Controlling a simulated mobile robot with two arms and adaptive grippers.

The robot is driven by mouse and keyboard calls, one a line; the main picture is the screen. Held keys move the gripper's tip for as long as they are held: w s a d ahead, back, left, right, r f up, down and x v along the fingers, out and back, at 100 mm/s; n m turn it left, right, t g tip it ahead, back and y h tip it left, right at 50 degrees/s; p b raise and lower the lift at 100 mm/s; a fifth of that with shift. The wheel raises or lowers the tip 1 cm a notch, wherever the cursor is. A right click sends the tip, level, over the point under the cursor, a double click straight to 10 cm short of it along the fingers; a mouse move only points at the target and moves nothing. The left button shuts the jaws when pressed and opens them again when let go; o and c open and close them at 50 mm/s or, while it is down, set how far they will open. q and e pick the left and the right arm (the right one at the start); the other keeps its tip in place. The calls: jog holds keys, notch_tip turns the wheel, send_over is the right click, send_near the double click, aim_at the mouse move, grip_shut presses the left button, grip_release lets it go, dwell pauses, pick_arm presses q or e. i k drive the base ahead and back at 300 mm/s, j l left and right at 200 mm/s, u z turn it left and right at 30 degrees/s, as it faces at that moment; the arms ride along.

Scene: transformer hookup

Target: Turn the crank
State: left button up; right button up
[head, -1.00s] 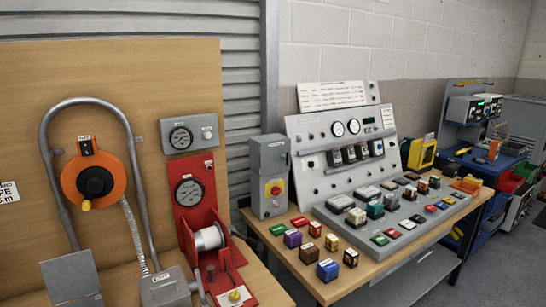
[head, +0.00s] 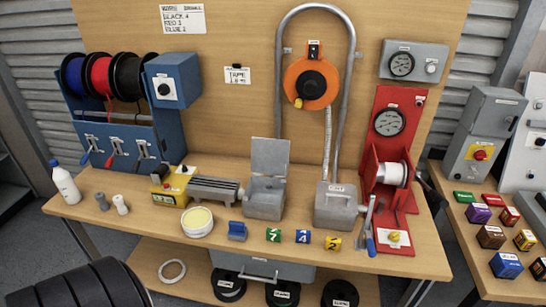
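A grey crank-like arm with a blue grip (head: 370,244) shows in the head view. It stands between a grey lidded box (head: 336,208) and a red winch panel (head: 391,150); its mounting is partly hidden. The panel carries a white spool (head: 392,173), a round gauge (head: 389,122) and a yellow knob (head: 394,237). An orange reel (head: 311,83) on the wooden board has a black hub with a small yellow handle (head: 298,103), also crank-like. I cannot tell which one the task means. Neither of my grippers is in view.
The wooden bench (head: 140,205) holds a blue spool rack (head: 120,135), an open grey box (head: 264,198), a round tin (head: 197,222), a white bottle (head: 65,183) and small numbered blocks. A second table at right holds a grey switch box (head: 484,135) and several coloured blocks.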

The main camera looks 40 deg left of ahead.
aim_at(312, 84)
jog(key=u, duration=1.6)
jog(key=i, duration=0.05)
